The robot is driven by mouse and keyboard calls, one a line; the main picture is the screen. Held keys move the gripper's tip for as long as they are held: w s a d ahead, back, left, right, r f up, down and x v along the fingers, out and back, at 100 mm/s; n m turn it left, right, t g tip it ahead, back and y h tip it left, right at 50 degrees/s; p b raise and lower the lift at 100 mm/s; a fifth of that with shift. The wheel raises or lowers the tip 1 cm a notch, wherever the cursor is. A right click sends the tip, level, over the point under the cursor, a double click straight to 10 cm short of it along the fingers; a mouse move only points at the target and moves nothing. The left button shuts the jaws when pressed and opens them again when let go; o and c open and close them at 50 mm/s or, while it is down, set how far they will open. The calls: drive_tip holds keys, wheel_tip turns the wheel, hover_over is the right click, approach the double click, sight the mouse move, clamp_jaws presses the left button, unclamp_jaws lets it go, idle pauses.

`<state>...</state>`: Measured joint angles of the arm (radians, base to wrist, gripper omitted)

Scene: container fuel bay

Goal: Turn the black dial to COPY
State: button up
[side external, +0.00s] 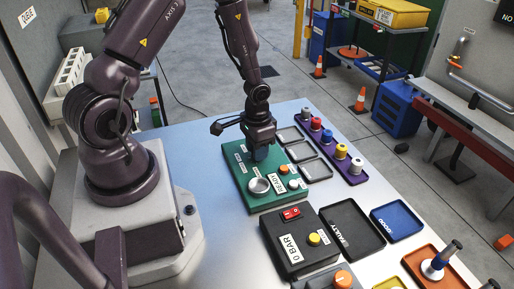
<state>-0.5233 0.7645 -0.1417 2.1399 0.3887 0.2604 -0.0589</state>
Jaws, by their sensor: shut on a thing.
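My gripper (260,153) points down at the back part of the green panel (258,204) and is shut on the black dial. The dial is almost wholly hidden by the fingers, so its pointer and setting cannot be read. Small white labels lie on the panel to the left of the fingers, too small to read; a COPY label cannot be made out. A white label reading READY sits in front of the gripper.
The panel also has a silver round knob (259,186) and an orange button (283,169). Empty trays (318,171) and a purple rack (344,165) of coloured spools stand right. A black box (290,257) with a red switch stands in front.

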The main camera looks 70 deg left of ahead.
drive_tip(key=shift+m, duration=0.6)
drive_tip(key=o, duration=0.9)
wheel_tip(320, 180, up, 13)
drive_tip(key=shift+r, duration=0.1)
